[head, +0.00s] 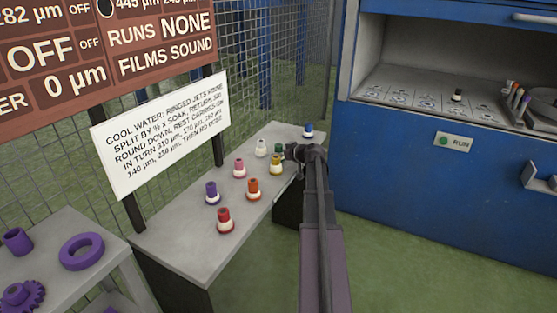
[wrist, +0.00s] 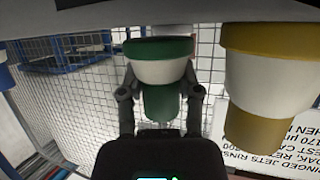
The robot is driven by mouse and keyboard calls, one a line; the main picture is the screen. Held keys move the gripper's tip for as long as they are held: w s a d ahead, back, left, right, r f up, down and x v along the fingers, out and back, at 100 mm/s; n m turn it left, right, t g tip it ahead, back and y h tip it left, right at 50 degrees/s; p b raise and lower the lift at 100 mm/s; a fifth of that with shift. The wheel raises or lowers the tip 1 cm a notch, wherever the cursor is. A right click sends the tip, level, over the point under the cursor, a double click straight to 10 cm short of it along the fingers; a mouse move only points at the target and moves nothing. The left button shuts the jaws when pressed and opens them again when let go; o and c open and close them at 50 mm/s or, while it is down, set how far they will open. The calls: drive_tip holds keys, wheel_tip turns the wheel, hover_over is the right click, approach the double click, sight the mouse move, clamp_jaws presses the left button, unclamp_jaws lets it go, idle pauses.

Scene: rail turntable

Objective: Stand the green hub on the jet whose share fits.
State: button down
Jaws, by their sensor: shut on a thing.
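The green hub (wrist: 160,72), green with a white band, is between the fingers of my gripper (wrist: 160,98) in the wrist view, which looks upside down. In the head view the green hub (head: 279,149) shows only partly beside my gripper (head: 300,152), at the far end of the grey table. Whether it touches the table is unclear. The jets (head: 400,96) appear as small marked circles on the pale bed inside the blue machine at right. One dark-topped hub (head: 457,95) stands on that bed.
The grey table (head: 180,240) holds hubs: yellow (head: 276,167) close by, white (head: 261,148), pink (head: 239,168), orange (head: 254,189), purple (head: 211,193), red (head: 225,222) and blue (head: 308,130). A white text sign (head: 165,135) stands behind. The blue machine (head: 400,150) has an open front.

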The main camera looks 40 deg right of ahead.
drive_tip(key=shift+f, duration=0.45)
drive_tip(key=c, duration=0.6)
unclamp_jaws()
drive_tip(key=shift+r, duration=0.2)
drive_tip(key=shift+p+v, duration=2.2)
drive_tip(key=shift+v, duration=3.8)
drive_tip(key=shift+f, duration=0.15)
